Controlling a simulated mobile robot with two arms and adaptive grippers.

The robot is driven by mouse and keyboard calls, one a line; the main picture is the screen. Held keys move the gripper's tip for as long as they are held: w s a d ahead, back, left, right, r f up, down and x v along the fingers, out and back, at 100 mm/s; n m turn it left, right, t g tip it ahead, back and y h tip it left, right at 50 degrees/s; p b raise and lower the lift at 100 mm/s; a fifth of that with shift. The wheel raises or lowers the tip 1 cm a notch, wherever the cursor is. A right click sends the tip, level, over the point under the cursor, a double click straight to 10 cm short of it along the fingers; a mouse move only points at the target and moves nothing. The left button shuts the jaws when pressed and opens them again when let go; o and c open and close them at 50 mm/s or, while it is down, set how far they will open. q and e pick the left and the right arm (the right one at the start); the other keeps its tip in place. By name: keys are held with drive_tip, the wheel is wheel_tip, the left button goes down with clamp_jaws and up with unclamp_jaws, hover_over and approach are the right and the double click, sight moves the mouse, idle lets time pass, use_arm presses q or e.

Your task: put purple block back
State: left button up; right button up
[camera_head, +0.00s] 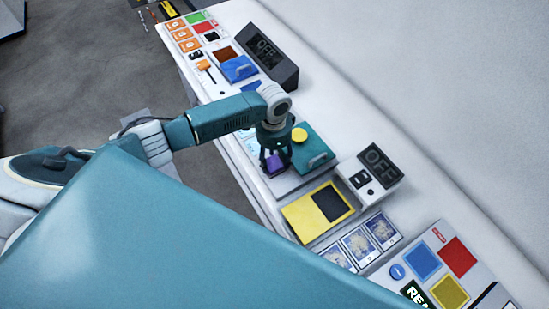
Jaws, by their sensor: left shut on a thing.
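The purple block (273,165) is at the fingertips of my left gripper (275,158), low over the middle of the white table. The gripper points down and is shut on the block. The fingers cover part of the block, and I cannot tell whether it touches the surface under it. A teal box (314,151) with a handle is just right of the gripper, with a yellow round piece (299,135) at its upper left. My right gripper is not in view.
A yellow tray (305,212) with a dark square lies nearer. Colored panels fill both ends. Bare table runs along the wall side.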

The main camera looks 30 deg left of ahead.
use_arm(q)
drive_tip(key=shift+f, duration=0.2)
idle(0.5)
drive_tip(key=o, duration=1.6)
drive_tip(key=shift+o, duration=0.2)
drive_tip(key=shift+r, duration=0.1)
wheel_tip(320, 180, up, 3)
drive_tip(key=p, duration=0.2)
drive_tip(key=shift+w+p, duration=0.1)
drive_tip(key=shift+p, duration=0.3)
drive_tip(key=shift+r, duration=2.4)
